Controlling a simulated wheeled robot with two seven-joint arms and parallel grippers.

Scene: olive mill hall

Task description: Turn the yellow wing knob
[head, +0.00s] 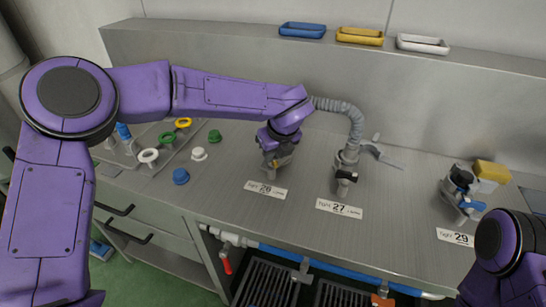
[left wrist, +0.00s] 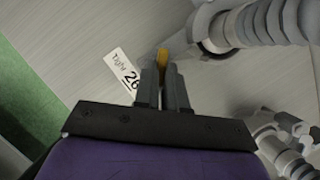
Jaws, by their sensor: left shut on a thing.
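The yellow wing knob (left wrist: 162,57) shows in the left wrist view as a small yellow piece between my left fingertips. My left gripper (left wrist: 163,76) points down at it and is shut on it. In the head view my left gripper (head: 276,159) is at the valve behind the label reading Tight 26 (head: 266,190), and it hides most of that valve and knob. The label's Tight end is on the left. The knob's exact turn angle cannot be told. My right arm enters at the lower right; its gripper is out of view.
A valve with a black knob (head: 346,176) and a grey hose (head: 345,108) stands right of my left gripper. Another valve with a blue knob (head: 472,205) stands farther right. Coloured caps and rings lie to the left. Blue, yellow and white trays sit on the back ledge.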

